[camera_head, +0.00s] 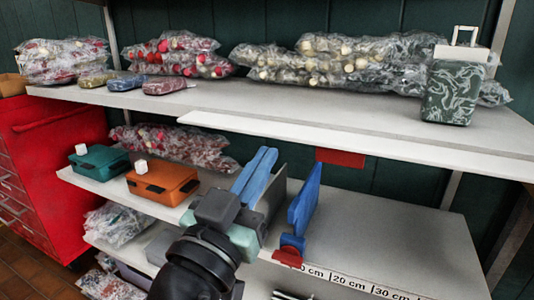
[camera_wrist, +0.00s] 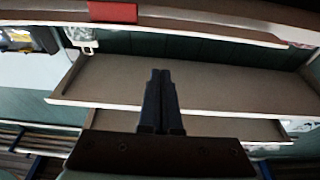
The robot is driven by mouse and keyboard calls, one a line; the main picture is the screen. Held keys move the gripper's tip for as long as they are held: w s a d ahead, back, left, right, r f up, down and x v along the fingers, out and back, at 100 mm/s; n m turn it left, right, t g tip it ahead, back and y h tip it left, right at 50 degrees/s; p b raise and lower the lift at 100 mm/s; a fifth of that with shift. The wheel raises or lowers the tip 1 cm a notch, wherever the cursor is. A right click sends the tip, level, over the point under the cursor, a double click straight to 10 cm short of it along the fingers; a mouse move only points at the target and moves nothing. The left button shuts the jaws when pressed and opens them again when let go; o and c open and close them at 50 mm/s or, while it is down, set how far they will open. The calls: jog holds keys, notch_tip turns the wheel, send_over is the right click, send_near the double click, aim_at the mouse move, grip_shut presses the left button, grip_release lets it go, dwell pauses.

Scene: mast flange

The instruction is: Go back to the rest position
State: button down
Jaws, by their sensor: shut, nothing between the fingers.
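My gripper (camera_head: 267,152) reaches over the middle shelf (camera_head: 400,245) in the head view, with its two blue fingers side by side. In the wrist view my gripper (camera_wrist: 160,72) shows its dark fingers pressed together, with nothing between them. It points toward a bare shelf board. My black wrist hides part of the lower shelves in the head view.
The upper shelf (camera_head: 300,108) holds bagged goods (camera_head: 340,62) and a green patterned case (camera_head: 455,92). Left on the middle shelf are a teal case (camera_head: 100,161) and an orange case (camera_head: 163,182). A blue upright plate (camera_head: 304,200) stands right of my gripper. A red cabinet (camera_head: 55,175) stands left.

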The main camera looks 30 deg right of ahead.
dwell(0.4)
jog(key=s+a+r+n+t+y+p, duration=0.1)
jog(key=s+a+r+n+t+y, duration=0.4)
jog(key=a+r+t+y, duration=0.45)
jog(key=s+a+r+n+t+y, duration=0.45)
jog(key=a+r+y, duration=0.25)
jog(key=r, duration=0.5)
notch_tip(320, 180, up, 30)
jog(key=w+p, duration=0.1)
jog(key=p, duration=2.9)
jog(key=shift+f+g, duration=0.25)
jog(key=shift+g, duration=0.05)
jog(key=shift+d+n+h, duration=0.15)
jog(key=shift+n+h, duration=0.1)
